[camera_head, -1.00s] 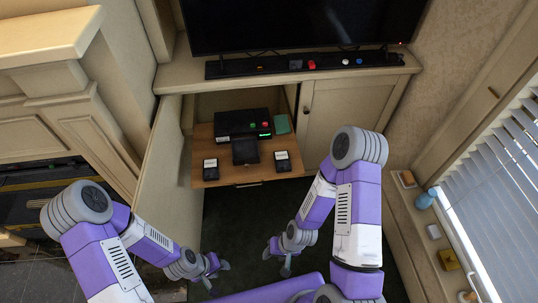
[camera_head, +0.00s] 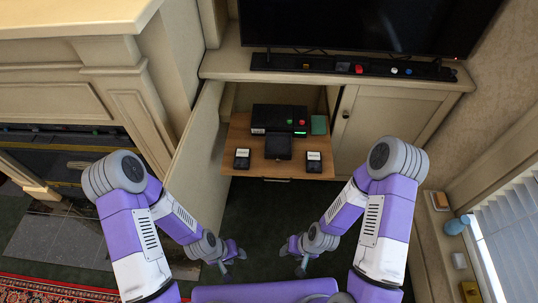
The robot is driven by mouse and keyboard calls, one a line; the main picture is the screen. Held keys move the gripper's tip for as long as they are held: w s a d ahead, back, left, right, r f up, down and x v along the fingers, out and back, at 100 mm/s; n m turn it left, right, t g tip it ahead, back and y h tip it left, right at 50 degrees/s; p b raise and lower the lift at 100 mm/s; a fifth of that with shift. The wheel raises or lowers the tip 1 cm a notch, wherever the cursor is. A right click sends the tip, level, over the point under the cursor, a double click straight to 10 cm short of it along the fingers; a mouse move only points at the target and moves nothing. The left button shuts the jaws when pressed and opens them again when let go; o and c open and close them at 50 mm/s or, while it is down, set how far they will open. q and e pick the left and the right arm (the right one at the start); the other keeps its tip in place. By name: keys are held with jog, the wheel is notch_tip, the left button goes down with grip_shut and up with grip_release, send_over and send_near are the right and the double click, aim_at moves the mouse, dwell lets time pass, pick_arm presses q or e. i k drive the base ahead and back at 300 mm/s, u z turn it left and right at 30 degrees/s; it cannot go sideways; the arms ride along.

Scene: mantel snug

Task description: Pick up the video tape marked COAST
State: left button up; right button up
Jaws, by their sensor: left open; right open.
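Two dark video tapes with white labels lie on a pulled-out wooden shelf (camera_head: 270,172) in the open cabinet. One tape (camera_head: 242,159) is at the shelf's left, the other tape (camera_head: 314,162) at its right. The label writing is too small to read, so I cannot tell which is COAST. A black player (camera_head: 272,118) with a green and a red button stands behind them, with a dark flap or slab (camera_head: 278,146) at its front. My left gripper (camera_head: 232,262) and my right gripper (camera_head: 299,264) are open and empty, below and in front of the shelf.
A green box (camera_head: 319,125) stands right of the player. The open cabinet door (camera_head: 195,160) is a wall on the left, and a closed door (camera_head: 385,125) is on the right. A television (camera_head: 370,25) and a black strip with small objects (camera_head: 340,68) are above. Dark carpet lies below.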

aim_at(242, 157)
jog(key=z, duration=1.2)
jog(key=i, duration=0.95)
jog(key=u, duration=3.2)
